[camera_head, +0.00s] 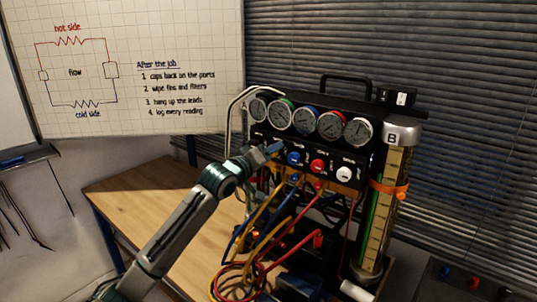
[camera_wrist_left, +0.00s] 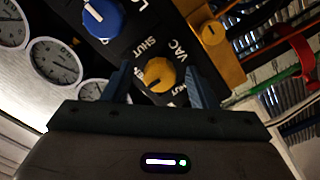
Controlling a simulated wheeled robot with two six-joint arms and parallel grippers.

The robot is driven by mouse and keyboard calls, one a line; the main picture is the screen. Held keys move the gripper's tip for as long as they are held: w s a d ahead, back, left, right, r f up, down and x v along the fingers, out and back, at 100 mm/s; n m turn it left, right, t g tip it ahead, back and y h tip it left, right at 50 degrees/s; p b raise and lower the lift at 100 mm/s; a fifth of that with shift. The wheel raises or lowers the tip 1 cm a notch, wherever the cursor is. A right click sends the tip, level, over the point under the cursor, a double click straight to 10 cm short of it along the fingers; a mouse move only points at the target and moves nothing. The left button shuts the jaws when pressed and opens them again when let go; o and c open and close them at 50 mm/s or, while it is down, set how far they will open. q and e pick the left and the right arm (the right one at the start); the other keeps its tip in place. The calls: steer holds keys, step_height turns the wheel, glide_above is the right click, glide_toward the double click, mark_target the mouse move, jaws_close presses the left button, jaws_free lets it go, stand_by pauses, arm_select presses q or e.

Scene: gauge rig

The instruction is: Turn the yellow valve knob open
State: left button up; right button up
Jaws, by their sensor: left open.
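The yellow valve knob (camera_wrist_left: 160,74) shows in the left wrist view on a black panel, beside the printed words VAC and SHUT. A dark pointer mark shows on its face. My left gripper (camera_wrist_left: 158,84) is open, with one finger on each side of the knob; I cannot tell whether they touch it. In the head view my left gripper (camera_head: 274,148) is at the left end of the knob row and hides the yellow knob. My right gripper is not in view.
Blue (camera_head: 295,158), red (camera_head: 318,166) and white (camera_head: 344,174) knobs sit to the right, under a row of gauges (camera_head: 331,125). Coloured hoses (camera_head: 262,240) hang below onto the wooden table (camera_head: 140,192). A glass cylinder (camera_head: 378,215) with an orange strap stands at right.

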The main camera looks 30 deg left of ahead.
arm_select(q)
steer(key=shift+s, duration=0.1)
steer(key=s+b, duration=0.7)
steer(key=s, duration=0.3)
steer(key=shift+s+a+b, duration=0.25)
steer(key=shift+a+b, duration=0.1)
steer(key=shift+a, duration=0.05)
stand_by(0.8)
